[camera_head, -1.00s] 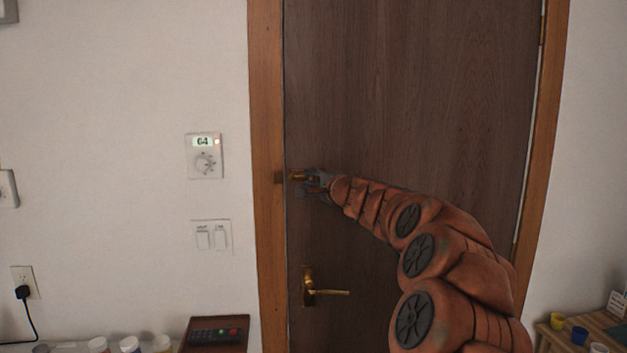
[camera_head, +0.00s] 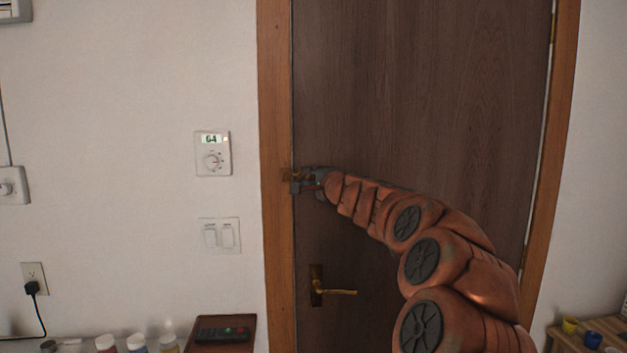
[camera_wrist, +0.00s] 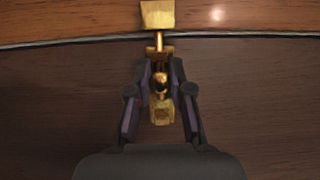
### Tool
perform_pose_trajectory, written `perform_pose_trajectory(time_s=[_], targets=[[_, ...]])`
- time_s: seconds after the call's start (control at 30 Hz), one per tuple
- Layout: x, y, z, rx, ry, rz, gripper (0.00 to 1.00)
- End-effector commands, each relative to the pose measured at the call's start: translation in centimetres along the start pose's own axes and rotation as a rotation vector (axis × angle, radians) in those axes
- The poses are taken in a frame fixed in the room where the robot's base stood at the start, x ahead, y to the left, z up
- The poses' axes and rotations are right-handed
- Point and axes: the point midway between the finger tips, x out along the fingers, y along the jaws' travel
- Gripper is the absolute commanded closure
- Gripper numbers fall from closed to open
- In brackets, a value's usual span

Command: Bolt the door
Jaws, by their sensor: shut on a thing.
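The brown wooden door (camera_head: 420,110) stands shut in its frame, with a brass bolt near its left edge. In the wrist view, the bolt's knob (camera_wrist: 161,84) sits between the two fingers of my gripper (camera_wrist: 163,68), which is shut on it. The bolt's rod (camera_wrist: 159,42) spans the gap between door and frame and reaches the brass keeper (camera_wrist: 157,14) on the frame. How deep it sits in the keeper is hidden. In the head view, my gripper (camera_head: 305,182) covers most of the bolt.
A brass lever handle (camera_head: 332,291) is on the door below my gripper. A thermostat (camera_head: 212,153) and a light switch plate (camera_head: 219,235) are on the wall to the left. A remote (camera_head: 222,333) and several bottles are at the lower left. Small cups stand on a shelf (camera_head: 556,332) at lower right.

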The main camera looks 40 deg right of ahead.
Motion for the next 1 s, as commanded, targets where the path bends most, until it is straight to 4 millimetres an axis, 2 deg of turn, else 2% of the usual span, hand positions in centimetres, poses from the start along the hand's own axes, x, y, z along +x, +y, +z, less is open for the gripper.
perform_pose_trajectory(time_s=[0.1, 0.13, 0.37, 0.77, 1.0], targets=[[0.1, 0.0, 0.3, -0.001, -0.006, 0.000, 1.00], [0.1, 0.0, 0.3, -0.002, -0.006, 0.000, 0.78], [0.0, 0.0, 0.2, -0.001, -0.004, 0.000, 0.54], [-0.3, 0.0, 0.1, 0.000, -0.003, 0.000, 0.53], [-2.5, -0.1, 0.2, 0.000, -0.005, -0.001, 0.53]])
